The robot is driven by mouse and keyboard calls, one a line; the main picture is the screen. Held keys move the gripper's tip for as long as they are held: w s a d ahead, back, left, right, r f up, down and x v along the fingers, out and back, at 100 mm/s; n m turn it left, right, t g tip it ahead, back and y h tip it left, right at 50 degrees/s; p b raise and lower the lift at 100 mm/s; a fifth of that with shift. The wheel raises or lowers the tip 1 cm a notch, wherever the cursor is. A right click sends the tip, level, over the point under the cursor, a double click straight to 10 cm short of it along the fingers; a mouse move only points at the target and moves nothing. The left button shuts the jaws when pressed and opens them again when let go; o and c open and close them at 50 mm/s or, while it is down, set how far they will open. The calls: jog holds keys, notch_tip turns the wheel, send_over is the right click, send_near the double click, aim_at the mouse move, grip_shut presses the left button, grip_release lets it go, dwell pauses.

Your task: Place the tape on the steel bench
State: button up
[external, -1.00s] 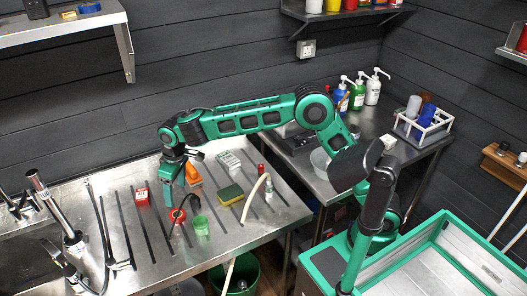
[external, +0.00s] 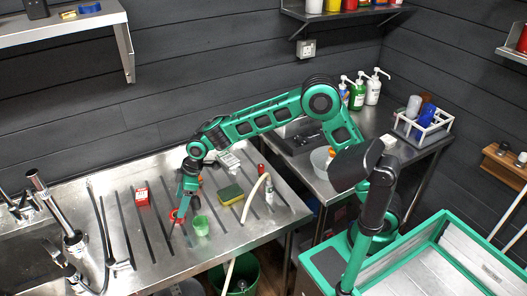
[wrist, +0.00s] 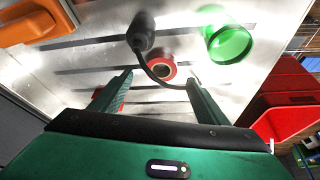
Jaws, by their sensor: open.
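The tape is a red ring with a dark centre (wrist: 162,67), lying on the grooved steel surface in the wrist view. In the external view the red tape (external: 176,216) sits left of the green cup, partly covered by my gripper. My gripper (external: 182,208) points down just over it. In the wrist view my open gripper (wrist: 160,78) has one finger on each side, with the tape beyond and between the tips. Nothing is held, and I cannot tell whether the fingers touch the tape. A second steel bench (external: 292,160) stands at the right back.
A black object with a cord (wrist: 141,35) lies close by, its cord curving past the tape. A green cup (external: 201,225) stands right of the tape. A red box (external: 142,196), a sponge (external: 231,194) and a bottle (external: 269,192) are around.

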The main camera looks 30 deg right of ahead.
jog(key=x, duration=0.5)
jog(key=shift+s+d+f, duration=0.1)
jog(key=shift+f, duration=0.05)
jog(key=c, duration=1.2)
